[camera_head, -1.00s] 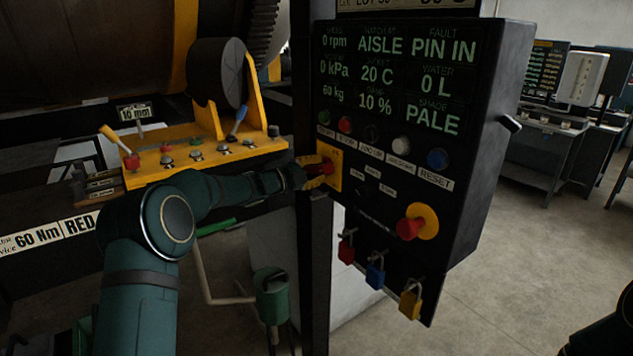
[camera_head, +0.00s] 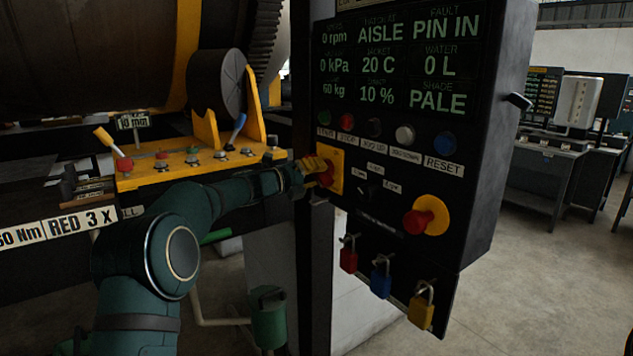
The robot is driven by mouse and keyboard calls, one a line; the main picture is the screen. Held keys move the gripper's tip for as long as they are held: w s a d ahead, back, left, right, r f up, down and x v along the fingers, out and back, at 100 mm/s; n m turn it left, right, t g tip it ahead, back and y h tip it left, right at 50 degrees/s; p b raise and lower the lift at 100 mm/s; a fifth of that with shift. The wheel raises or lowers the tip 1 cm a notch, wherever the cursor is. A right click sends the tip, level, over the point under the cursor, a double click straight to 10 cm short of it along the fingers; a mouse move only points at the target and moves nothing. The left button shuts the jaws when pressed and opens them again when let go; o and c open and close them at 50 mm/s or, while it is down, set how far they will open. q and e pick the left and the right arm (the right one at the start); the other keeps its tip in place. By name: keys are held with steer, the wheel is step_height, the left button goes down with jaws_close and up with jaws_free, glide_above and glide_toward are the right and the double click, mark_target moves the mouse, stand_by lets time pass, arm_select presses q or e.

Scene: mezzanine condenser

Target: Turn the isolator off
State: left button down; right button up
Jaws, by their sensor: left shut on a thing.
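The isolator (camera_head: 337,166) is a red handle on a yellow plate, at the left edge of the black control panel (camera_head: 400,140). My left arm reaches in from the lower left. My left gripper (camera_head: 318,172), with yellowish fingers, is shut on the red handle in front of the plate. The fingers and wrist hide part of the handle, so its exact angle cannot be told. My right gripper is not in view.
A red mushroom button on a yellow disc (camera_head: 428,214) sits lower right on the panel. Red, blue and yellow padlocks (camera_head: 381,279) hang below. A yellow lever console (camera_head: 190,165) stands left, beside my forearm. Open floor lies to the right.

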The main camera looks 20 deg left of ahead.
arm_select(q)
steer(key=shift+m+b, duration=0.75)
steer(key=shift+m, duration=0.45)
steer(key=shift+r, duration=0.1)
steer(key=c, duration=0.8)
jaws_free()
steer(key=shift+d, duration=0.1)
steer(key=v, duration=1.2)
